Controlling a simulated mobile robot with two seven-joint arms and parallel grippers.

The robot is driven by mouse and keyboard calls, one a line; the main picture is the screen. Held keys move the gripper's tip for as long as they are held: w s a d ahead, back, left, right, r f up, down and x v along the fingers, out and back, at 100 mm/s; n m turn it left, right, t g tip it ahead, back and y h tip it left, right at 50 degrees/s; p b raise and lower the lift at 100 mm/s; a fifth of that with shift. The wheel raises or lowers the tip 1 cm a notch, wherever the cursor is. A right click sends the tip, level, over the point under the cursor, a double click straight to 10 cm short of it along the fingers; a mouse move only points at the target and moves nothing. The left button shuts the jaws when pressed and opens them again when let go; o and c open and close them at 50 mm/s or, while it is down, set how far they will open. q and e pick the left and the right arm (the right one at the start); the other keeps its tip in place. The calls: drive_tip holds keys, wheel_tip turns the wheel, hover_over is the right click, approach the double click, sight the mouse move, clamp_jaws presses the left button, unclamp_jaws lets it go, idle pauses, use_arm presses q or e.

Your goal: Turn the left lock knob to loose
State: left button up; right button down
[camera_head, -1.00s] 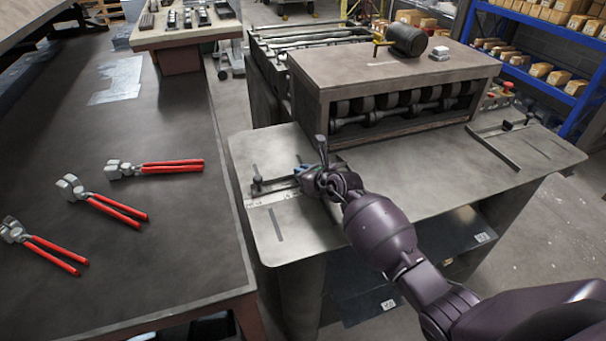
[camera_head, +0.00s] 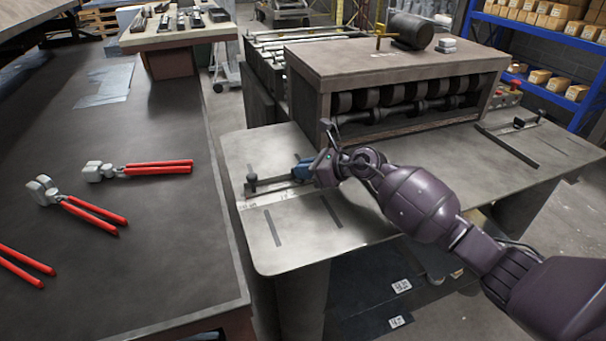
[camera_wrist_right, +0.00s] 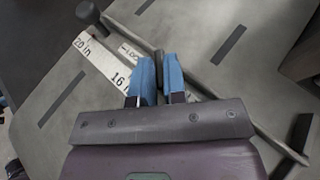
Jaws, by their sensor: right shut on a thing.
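The left lock knob (camera_wrist_right: 159,60) shows as a dark tip between the blue fingertips of my right gripper (camera_wrist_right: 160,72) in the wrist view. A scale strip (camera_wrist_right: 103,62) and lettering that seems to read LOCK lie beside it. In the head view my right gripper (camera_head: 301,170) is shut at the left guide bar (camera_head: 272,184), on the left part of the machine's table. The gripper hides the knob there, so I cannot tell its setting. A round black knob (camera_head: 252,180) stands at the bar's left end, apart from the fingers. My left gripper is out of view.
The roller machine (camera_head: 400,60) stands behind its grey table (camera_head: 300,245). A right guide bar (camera_head: 508,148) lies at the far right. A dark workbench (camera_head: 150,250) with red-handled pliers (camera_head: 140,169) is on the left, across a narrow gap.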

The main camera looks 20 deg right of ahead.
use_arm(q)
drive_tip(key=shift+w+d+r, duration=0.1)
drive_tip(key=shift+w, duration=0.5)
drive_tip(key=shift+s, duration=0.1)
use_arm(e)
drive_tip(key=c, duration=1.2)
unclamp_jaws()
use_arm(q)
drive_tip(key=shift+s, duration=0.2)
use_arm(e)
drive_tip(key=shift+r, duration=0.1)
drive_tip(key=shift+d+r, duration=0.1)
drive_tip(key=shift+d, duration=0.05)
